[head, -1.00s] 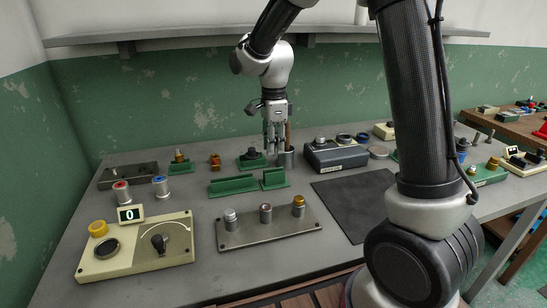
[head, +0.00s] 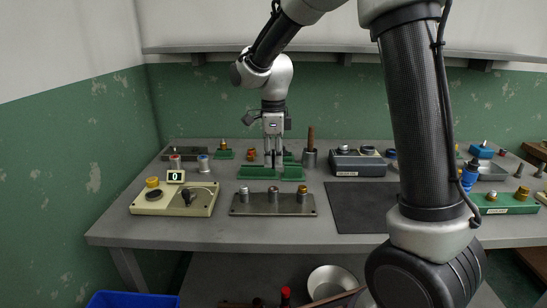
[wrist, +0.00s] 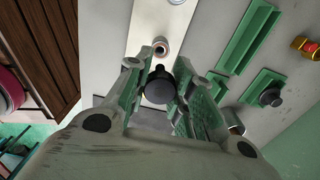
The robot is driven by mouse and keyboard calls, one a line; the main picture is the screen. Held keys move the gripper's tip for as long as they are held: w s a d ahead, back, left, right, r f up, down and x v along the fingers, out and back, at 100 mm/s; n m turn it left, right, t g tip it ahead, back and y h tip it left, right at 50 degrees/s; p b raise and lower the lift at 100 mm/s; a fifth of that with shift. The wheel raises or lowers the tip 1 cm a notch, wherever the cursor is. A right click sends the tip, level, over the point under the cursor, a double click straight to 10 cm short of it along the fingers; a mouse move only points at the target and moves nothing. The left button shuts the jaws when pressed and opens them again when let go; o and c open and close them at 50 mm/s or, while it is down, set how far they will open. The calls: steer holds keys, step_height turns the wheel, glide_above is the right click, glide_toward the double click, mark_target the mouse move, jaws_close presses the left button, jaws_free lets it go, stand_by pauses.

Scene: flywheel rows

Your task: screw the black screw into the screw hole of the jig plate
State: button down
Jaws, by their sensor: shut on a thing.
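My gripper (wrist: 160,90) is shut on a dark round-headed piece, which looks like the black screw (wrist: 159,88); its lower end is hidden. In the head view my gripper (head: 273,167) points down, seemingly over the green holders behind the grey metal plate, and the screw is too small to make out there. That plate (head: 288,210), which looks like the jig plate, lies near the table's front with three upright metal pieces on it. In the wrist view the plate runs under the gripper, with a pinkish-ringed piece (wrist: 160,48) just beyond the screw. I cannot make out an empty hole.
Green holders (head: 254,173) stand behind the plate. A cream box with a dial (head: 172,208) is at left, a black mat (head: 360,222) at right. A shelf (head: 420,51) runs along the wall.

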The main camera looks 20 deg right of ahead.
mark_target(273, 151)
stand_by(0.3)
steer(key=shift+f, duration=2.9)
steer(key=shift+f, duration=1.3)
steer(key=c, duration=1.2)
jaws_free()
steer(key=shift+o, duration=0.2)
step_height(273, 151, up, 12)
